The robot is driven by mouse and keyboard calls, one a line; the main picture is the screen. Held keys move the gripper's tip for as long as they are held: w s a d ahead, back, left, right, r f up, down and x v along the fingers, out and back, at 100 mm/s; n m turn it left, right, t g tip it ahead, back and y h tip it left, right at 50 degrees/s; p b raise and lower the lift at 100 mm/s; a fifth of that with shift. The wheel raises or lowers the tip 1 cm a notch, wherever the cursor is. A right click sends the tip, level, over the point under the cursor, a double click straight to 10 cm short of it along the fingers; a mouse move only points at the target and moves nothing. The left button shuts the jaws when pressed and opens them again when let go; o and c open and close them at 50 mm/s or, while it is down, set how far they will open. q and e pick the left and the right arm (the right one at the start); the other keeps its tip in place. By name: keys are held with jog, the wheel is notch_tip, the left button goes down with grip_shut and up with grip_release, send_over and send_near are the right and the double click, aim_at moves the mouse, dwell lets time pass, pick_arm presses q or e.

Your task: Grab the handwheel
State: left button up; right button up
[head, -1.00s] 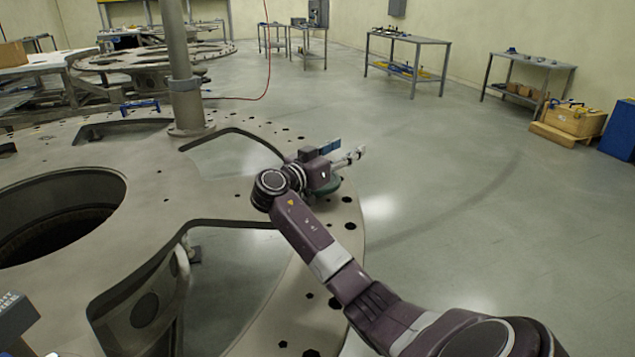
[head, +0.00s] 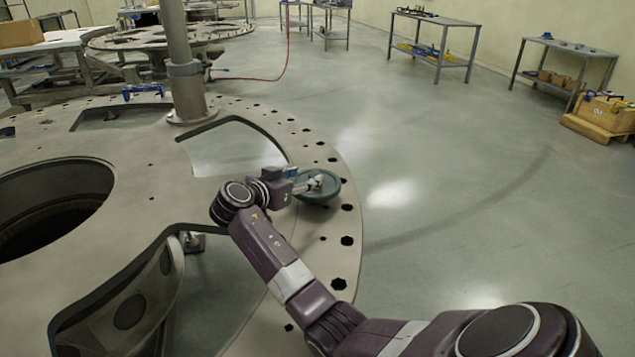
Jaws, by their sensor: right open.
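The handwheel (head: 326,193) is a dark green round wheel lying near the outer rim of the large turret plate (head: 150,137) in the head view. My right gripper (head: 314,183) is open and its fingers reach over the wheel, near its middle. My wrist and fingers hide the wheel's left part. I cannot tell whether the fingers touch it. My left gripper is not in view.
The plate has large cutouts, a round opening at the left and small holes along its rim. A grey post (head: 178,60) rises from it. A blue clamp-like tool (head: 142,91) lies near the post.

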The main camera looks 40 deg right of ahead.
aim_at(314, 174)
jog(key=x, duration=0.1)
jog(key=p+x, duration=0.1)
jog(key=x, duration=0.1)
jog(key=shift+s+d+f, duration=0.15)
jog(key=shift+d, duration=0.15)
jog(key=shift+x, duration=1.25)
jog(key=shift+a+f, duration=0.15)
grip_shut()
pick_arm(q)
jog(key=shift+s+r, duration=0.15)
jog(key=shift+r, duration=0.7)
